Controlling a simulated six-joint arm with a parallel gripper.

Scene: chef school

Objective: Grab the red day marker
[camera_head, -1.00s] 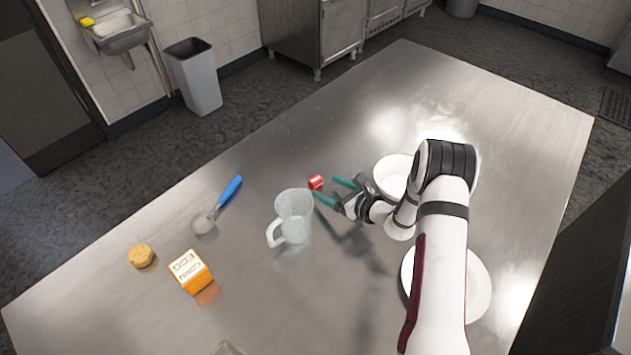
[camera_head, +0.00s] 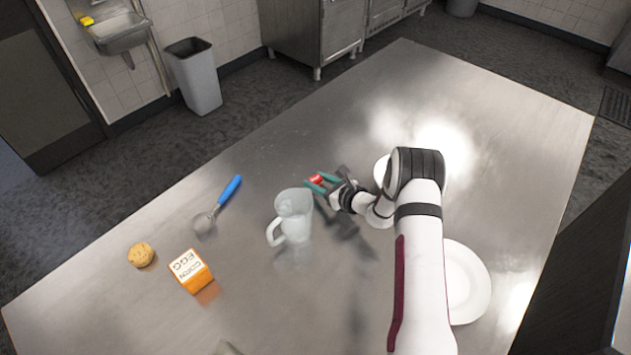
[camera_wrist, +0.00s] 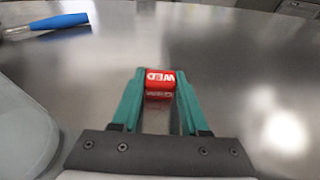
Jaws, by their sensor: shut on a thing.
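The red day marker (camera_head: 317,180) is a small red block with white letters. In the wrist view the red day marker (camera_wrist: 160,80) reads "WED" and sits between the tips of the two teal fingers, its reflection showing on the metal below. My gripper (camera_head: 321,183) is shut on it, with a finger against each side. The gripper also shows in the wrist view (camera_wrist: 160,88). The marker is at or very near the tabletop; I cannot tell whether it touches.
A clear measuring jug (camera_head: 294,215) stands just left of my gripper. A blue-handled ladle (camera_head: 229,190), an orange egg carton (camera_head: 191,271) and a round biscuit (camera_head: 141,255) lie farther left. A white plate (camera_head: 466,284) is at right. The steel table (camera_head: 400,110) is clear beyond the marker.

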